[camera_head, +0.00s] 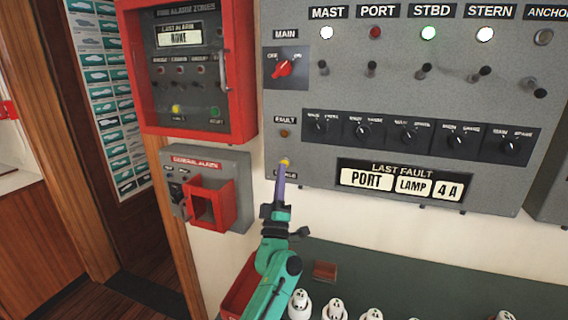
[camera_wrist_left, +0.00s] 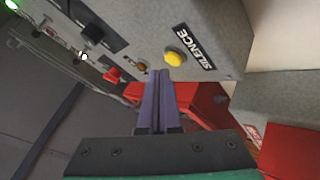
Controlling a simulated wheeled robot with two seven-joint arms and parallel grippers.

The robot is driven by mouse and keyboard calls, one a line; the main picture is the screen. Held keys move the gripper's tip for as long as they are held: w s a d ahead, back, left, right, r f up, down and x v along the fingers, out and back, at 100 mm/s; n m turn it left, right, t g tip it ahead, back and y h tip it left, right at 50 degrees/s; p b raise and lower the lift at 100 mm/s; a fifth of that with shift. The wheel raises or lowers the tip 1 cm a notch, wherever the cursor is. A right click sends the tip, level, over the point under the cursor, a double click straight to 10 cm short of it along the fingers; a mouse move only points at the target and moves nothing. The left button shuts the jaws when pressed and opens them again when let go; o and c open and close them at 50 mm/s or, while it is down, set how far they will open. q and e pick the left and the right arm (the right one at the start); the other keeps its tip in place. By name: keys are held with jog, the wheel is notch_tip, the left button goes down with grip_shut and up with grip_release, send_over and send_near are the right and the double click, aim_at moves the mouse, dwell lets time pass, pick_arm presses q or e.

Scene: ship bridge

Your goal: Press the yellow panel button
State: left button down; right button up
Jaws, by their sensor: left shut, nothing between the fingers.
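The yellow button (camera_head: 284,162) is on the lower left of the large grey panel (camera_head: 305,205), below the fault lamp (camera_head: 284,133). In the left wrist view the round yellow button (camera_wrist_left: 175,57) sits beside a SILENCE label (camera_wrist_left: 194,47). My left gripper (camera_head: 282,172) is shut and empty. Its purple fingers point up at the panel, and in the head view their tips overlap the button's lower edge. In the left wrist view the fingertips (camera_wrist_left: 160,72) lie just left of and below the button; I cannot tell whether they touch it. The right gripper is not in view.
A red-framed fire alarm box (camera_head: 247,70) hangs at left, with another yellow button (camera_head: 176,109) inside. Below it is a grey general alarm box (camera_head: 238,165) with a red guard (camera_head: 211,204). A dark green surface (camera_head: 400,268) with several white fittings lies below the panel.

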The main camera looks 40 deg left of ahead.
pick_arm(q)
jog(key=s, duration=0.1)
jog(key=s+d+p, duration=0.1)
jog(key=s, duration=0.1)
jog(key=s+p, duration=0.1)
jog(key=shift+s+d, duration=0.35)
jog(key=shift+s, duration=0.05)
dwell(0.9)
